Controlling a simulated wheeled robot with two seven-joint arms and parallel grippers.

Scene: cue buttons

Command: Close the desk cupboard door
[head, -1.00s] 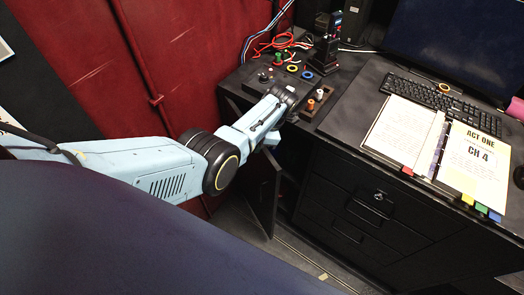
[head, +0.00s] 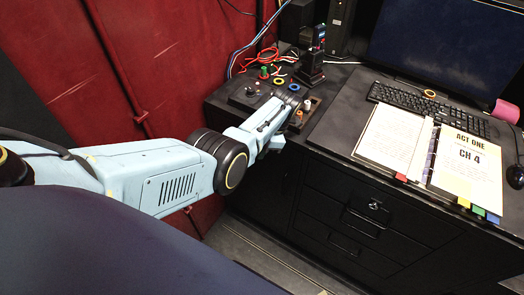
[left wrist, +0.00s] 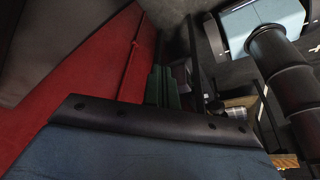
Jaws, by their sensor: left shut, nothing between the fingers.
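The desk cupboard door (head: 262,190) is a dark panel on the front of the black desk, left of the drawers. It looks shut or nearly shut, roughly in line with the desk front; my arm hides its upper part, and any small gap is too dark to tell. My left gripper (head: 274,146) is shut and empty, at the front left edge of the desk top, above the door. Whether it touches the door or the desk cannot be told. I cannot make out the door in the left wrist view. My right gripper is not in view.
The desk top (head: 335,115) bears a button panel (head: 252,92), coloured rings, a keyboard (head: 425,105) and an open binder (head: 465,165). Drawers (head: 350,220) are right of the door. A red wall (head: 60,75) stands at the left. The floor in front is clear.

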